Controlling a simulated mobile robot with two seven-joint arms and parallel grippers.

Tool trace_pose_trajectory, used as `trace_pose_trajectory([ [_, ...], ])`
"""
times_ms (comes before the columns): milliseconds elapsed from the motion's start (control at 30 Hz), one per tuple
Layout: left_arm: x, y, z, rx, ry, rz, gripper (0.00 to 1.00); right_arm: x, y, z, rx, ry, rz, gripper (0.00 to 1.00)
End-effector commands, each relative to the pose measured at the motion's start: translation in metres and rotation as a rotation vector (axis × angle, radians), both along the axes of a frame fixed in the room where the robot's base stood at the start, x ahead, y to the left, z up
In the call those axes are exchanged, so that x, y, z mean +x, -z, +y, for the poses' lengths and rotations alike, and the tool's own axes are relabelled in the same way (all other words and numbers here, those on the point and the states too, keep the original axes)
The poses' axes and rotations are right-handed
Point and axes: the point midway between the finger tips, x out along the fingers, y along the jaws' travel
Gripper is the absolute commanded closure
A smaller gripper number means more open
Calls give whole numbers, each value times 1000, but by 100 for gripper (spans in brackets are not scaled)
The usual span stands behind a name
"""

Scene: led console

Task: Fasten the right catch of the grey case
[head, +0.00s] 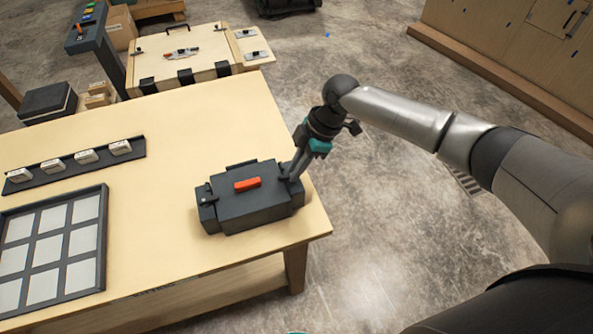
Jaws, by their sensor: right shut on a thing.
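The grey case (248,207) sits closed on the wooden table, near its right front corner. An orange-red piece (247,184) lies on top of its lid. A small dark catch (208,199) shows at the case's left end. My right gripper (288,176) reaches down from the right and is shut at the upper right end of the case, on the right catch. Its fingers mostly hide that catch, so I cannot tell its position.
On the wooden table (185,130), a dark rack (75,160) holds several white blocks, and a framed grid (102,240) lies front left. A wooden chest (180,60) and a control stand (87,30) are behind. The table is clear behind the case.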

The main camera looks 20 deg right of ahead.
Motion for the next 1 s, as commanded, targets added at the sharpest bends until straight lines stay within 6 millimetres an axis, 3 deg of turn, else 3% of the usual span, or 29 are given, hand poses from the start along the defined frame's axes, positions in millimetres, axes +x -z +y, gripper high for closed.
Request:
trace_pose_trajectory([
  [300, 0, 10, 0, 0, 0, 0, 54, 1, 2, -1, -4, -119, 2, 100],
  [833, 0, 11, 0, 0, 0, 0, 54, 0, 1, -1, -6, -142, 2, 100],
  [867, 0, 11, 0, 0, 0, 0, 54, 0, 1, -1, -6, -142, 2, 82],
  [1000, 0, 11, 0, 0, 0, 0, 54, 1, 1, -1, -5, -141, 1, 66],
])
